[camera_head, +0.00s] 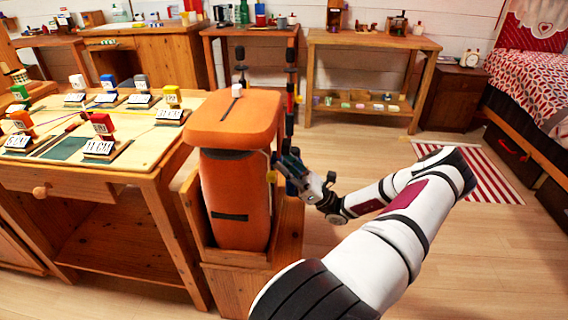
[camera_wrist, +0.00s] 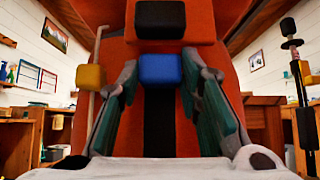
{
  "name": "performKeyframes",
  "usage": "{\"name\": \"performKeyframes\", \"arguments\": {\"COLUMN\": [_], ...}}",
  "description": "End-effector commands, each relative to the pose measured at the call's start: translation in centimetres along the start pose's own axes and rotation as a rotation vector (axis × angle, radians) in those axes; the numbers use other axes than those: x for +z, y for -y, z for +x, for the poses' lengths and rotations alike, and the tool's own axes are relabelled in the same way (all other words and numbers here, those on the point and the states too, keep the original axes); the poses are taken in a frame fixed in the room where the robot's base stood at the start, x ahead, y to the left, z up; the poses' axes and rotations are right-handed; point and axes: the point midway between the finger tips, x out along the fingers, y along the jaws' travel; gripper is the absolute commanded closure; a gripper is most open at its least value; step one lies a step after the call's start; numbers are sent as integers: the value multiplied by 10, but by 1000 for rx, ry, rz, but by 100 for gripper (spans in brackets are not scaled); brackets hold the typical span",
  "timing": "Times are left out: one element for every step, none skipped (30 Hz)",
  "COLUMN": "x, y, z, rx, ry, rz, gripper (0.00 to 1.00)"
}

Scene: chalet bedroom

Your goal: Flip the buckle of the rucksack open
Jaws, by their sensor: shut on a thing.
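The orange rucksack (camera_head: 238,200) stands upright in a wooden holder, its lid on top. My gripper (camera_head: 284,168) is at the rucksack's right side, with the arm reaching in from the right. In the wrist view the rucksack's orange front (camera_wrist: 222,75) fills the middle, with a dark strap (camera_wrist: 160,125) running down it. My gripper (camera_wrist: 160,75) has its fingers on both sides of a blue block, the buckle (camera_wrist: 160,68), and is shut on it. A black block (camera_wrist: 160,19) sits just above the buckle. The buckle is hard to make out in the head view.
A yellow block (camera_wrist: 90,77) sits left of the fingers. The wooden holder (camera_head: 238,283) surrounds the rucksack's base. A worktable with coloured blocks (camera_head: 101,123) stands close on the left. Black poles (camera_head: 291,90) rise behind the rucksack. The floor (camera_head: 480,250) at right is open.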

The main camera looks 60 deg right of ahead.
Motion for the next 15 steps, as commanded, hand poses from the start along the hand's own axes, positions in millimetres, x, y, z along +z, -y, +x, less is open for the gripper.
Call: {"name": "performKeyframes", "arguments": {"x": [-6, -9, -14, -18, -22, -26, -28, -29, -29, -29, -29, -29, -29, -29, -29], "y": [0, 0, 0, 0, 0, 0, 0, 0, 0, 0, 0, 0, 0, 0, 0], "z": [-5, -9, -14, -17, -21, -25, -27, -28, -29, -29, -29, -29, -29, -29, -29], "rx": [-1, -1, -1, -1, -1, 0, 0, 0, 0, 0, -1, -1, -1, -1, -1], "ry": [0, 0, 0, 0, 0, 0, 0, 0, -1, -1, -2, -3, -3, -3, -4], "rz": [2, 2, 2, 2, 2, 2, 1, 1, 0, 0, 0, 0, 0, 1, 1], "gripper": [100, 100, 100, 100, 100, 100, 100, 100, 100, 100, 100, 100, 100, 100, 100]}}
